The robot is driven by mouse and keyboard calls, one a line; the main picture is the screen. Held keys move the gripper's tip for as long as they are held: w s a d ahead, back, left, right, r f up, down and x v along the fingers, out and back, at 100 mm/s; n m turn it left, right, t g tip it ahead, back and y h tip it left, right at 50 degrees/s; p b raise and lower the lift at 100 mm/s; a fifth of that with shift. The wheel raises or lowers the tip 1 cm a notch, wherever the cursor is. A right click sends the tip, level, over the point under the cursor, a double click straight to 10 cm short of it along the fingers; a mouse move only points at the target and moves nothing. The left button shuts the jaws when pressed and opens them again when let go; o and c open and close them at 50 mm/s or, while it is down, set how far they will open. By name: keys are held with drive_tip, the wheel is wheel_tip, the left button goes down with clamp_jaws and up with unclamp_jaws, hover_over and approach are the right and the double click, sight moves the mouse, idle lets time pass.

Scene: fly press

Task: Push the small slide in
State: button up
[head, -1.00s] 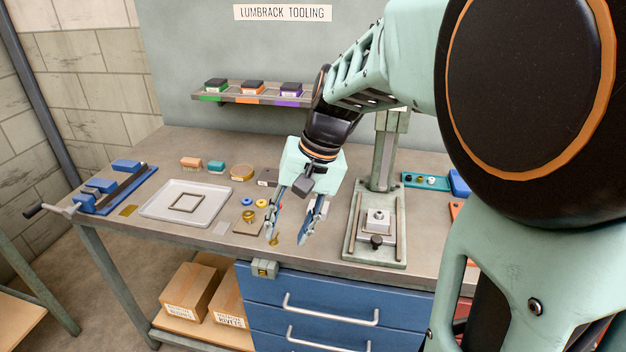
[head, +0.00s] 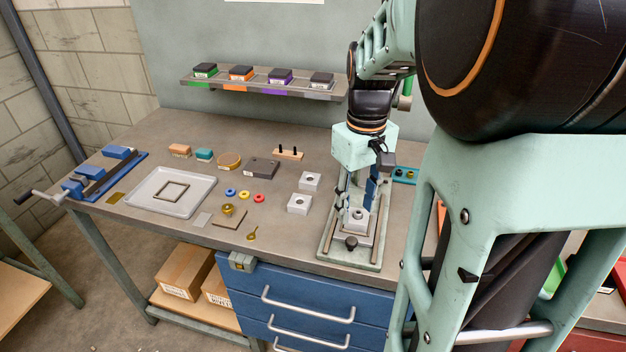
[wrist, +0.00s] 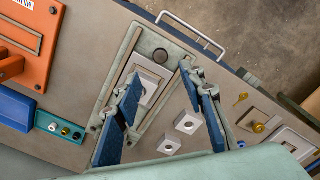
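The small slide (head: 335,236) is a light plate carrying a pale block with a round boss, set between two rails on the green fly press base (head: 327,250). A dark round knob (head: 351,243) is at its front end. In the wrist view the slide (wrist: 149,84) shows between the fingers, with the knob (wrist: 160,55) at its front. My gripper (head: 359,204) is above the slide, pointing down, open and empty. Its two blue-padded fingers (wrist: 161,76) are spread across the slide in the wrist view. I cannot tell whether they touch it.
Two grey blocks with holes (head: 299,203) stand left of the press. Farther left are coloured rings (head: 244,195), a brass part (head: 227,209) and a grey tray (head: 205,193). A teal strip with knobs (wrist: 62,129) lies beyond the press. The bench front edge is near the base.

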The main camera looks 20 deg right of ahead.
sight(352, 240)
wheel_tip(352, 240, down, 10)
drive_tip(key=shift+r, duration=0.2)
clamp_jaws()
idle(0.4)
